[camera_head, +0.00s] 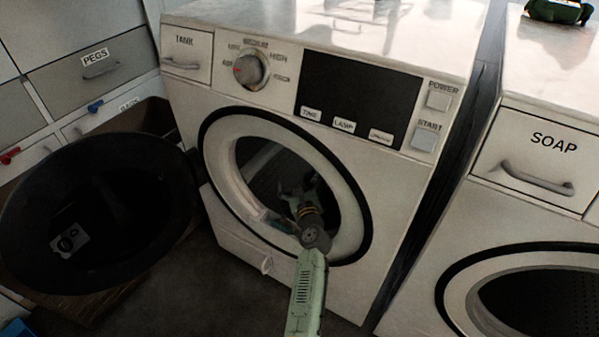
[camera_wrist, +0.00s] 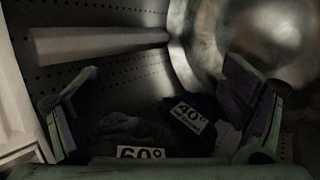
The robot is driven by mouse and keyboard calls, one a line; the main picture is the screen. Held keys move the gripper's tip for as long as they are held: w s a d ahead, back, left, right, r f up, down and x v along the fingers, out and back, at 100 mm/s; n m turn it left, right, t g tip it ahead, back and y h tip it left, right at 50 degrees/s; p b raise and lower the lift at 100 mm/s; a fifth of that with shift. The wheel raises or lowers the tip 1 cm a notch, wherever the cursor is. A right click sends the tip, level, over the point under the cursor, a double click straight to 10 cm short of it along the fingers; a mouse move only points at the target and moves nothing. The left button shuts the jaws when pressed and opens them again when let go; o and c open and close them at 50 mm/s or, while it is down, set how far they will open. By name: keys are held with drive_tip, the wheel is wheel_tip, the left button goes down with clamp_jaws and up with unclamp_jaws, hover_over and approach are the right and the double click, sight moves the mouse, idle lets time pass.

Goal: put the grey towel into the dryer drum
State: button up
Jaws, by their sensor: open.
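The dryer drum (camera_head: 262,165) is the dark round opening of the middle machine, and its door (camera_head: 25,215) stands wide open to the left. My gripper (camera_head: 303,188) is inside the opening. In the wrist view my gripper (camera_wrist: 162,78) is open, its two fingers wide apart with nothing between their tips. A dark grey cloth (camera_wrist: 125,132) with a "60°" label lies low in the drum, and it looks like the grey towel. A darker cloth with a "40°" label (camera_wrist: 188,117) lies beside it to the right. The lower edge of the grey cloth is hidden behind my gripper.
The drum has a perforated wall and a pale rib (camera_wrist: 95,43). The opening's rim (camera_head: 352,225) surrounds my arm. A second machine with a SOAP drawer (camera_head: 530,160) stands at the right. A PEGS drawer (camera_head: 95,62) is at the left. A small bluish thing at the rim is unclear.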

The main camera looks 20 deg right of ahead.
wheel_tip(320, 180, up, 10)
drive_tip(key=shift+f, duration=0.25)
idle(0.5)
